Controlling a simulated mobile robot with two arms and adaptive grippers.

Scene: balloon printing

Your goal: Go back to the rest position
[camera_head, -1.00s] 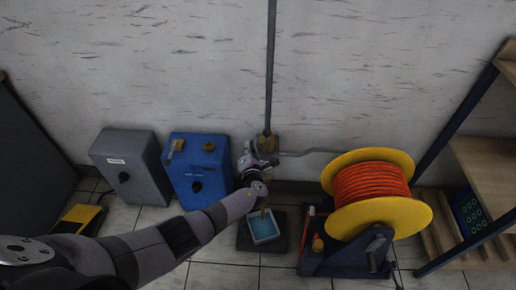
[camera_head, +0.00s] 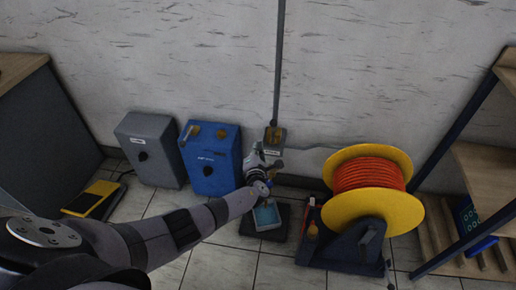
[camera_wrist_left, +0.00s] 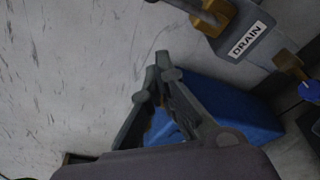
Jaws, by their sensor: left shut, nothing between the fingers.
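My left arm comes in from the left in the head view, with its left gripper (camera_head: 256,158) in front of the wall between the blue box (camera_head: 211,160) and the wall fitting (camera_head: 274,138). In the left wrist view the gripper (camera_wrist_left: 161,72) is shut, its fingertips together and nothing between them. The blue box also shows behind the fingers there (camera_wrist_left: 235,110). A grey plate labelled DRAIN (camera_wrist_left: 248,40) with a brass-coloured part is to the right of the fingertips, apart from them. My right gripper is in neither view.
A grey box (camera_head: 150,150) stands left of the blue box. A yellow device (camera_head: 92,198) lies at far left by a dark cabinet (camera_head: 50,140). A tray with blue content (camera_head: 267,216) sits below the gripper. An orange hose reel (camera_head: 370,190) and shelf (camera_head: 485,180) stand right.

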